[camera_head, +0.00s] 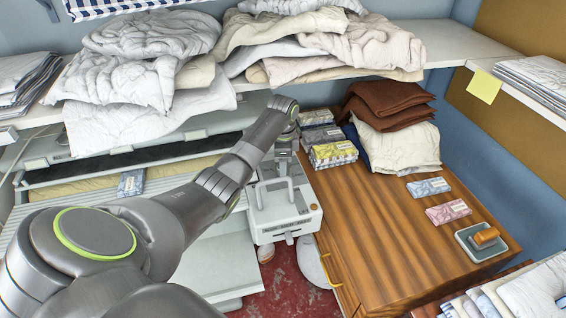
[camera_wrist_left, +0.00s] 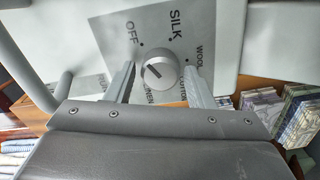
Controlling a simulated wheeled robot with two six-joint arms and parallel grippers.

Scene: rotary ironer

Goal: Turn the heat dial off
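The heat dial (camera_wrist_left: 160,70) is a round grey knob on a grey plate (camera_wrist_left: 208,25) in the left wrist view. Readable labels around it are OFF, SILK and WOOL; LINEN and another label are partly covered by the fingers. My left gripper (camera_wrist_left: 160,86) is open, with one finger on each side of the knob's lower part; contact is unclear. In the head view my left gripper (camera_head: 285,143) is over the ironer's white end housing (camera_head: 290,222), and the dial is hidden.
The ironer's roller bed (camera_head: 90,187) lies behind my left arm. A wooden cabinet (camera_head: 385,225) stands right, with folded packs (camera_head: 333,153), brown and cream linens (camera_head: 395,145) and a small tray (camera_head: 470,253). A shelf (camera_head: 455,48) with bedding (camera_head: 150,65) overhangs the back.

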